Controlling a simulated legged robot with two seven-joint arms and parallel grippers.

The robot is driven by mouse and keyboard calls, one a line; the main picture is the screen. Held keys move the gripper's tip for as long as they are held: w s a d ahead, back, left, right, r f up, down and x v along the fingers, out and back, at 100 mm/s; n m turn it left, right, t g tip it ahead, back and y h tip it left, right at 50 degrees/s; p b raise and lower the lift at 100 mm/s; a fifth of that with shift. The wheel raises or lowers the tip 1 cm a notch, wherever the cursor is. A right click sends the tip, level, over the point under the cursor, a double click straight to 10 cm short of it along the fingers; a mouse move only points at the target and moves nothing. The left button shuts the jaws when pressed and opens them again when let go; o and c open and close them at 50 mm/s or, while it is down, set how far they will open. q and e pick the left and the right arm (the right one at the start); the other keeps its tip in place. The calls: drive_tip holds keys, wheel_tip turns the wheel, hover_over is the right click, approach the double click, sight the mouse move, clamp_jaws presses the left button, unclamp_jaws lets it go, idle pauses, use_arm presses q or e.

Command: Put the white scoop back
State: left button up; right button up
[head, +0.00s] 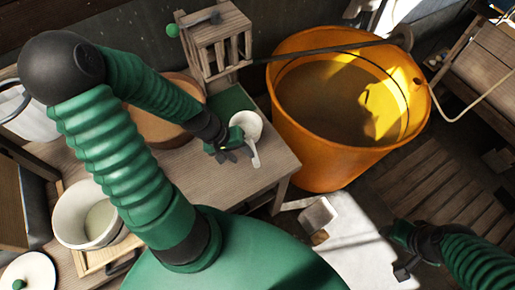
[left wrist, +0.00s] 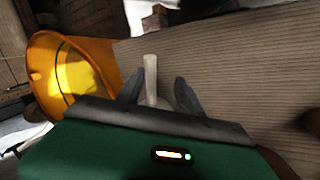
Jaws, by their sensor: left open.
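The white scoop (head: 247,124) is at the right end of the wooden table, by a dark green patch, with its handle pointing toward the table's front edge. My left gripper (head: 229,156) is open close beside the scoop. In the left wrist view the pale scoop handle (left wrist: 151,72) stands up between the two spread grey fingers (left wrist: 157,92); the gripper body hides most of the bowl. I cannot tell whether the fingers touch it. My right gripper (head: 401,257) is low at the right, away from the scoop; its jaw opening is unclear.
A large orange bucket (head: 300,160) stands right of the table, with a long rod across its rim. A wooden slatted frame (head: 219,45) and a brown round vessel (head: 160,125) stand behind my left forearm. A white pot (head: 75,200) is at the left. The table front (head: 225,185) is bare.

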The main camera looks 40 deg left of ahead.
use_arm(q)
drive_tip(key=w+d+r+m+y, duration=0.1)
drive_tip(key=d+r+m+y, duration=0.2)
drive_tip(key=d+r+m, duration=0.3)
drive_tip(key=d+m, duration=0.2)
drive_tip(key=shift+w+d+r, duration=0.35)
drive_tip(key=shift+w+d, duration=0.05)
use_arm(e)
drive_tip(key=shift+w, duration=0.1)
use_arm(q)
drive_tip(key=shift+a, duration=0.35)
use_arm(e)
drive_tip(key=shift+a, duration=0.3)
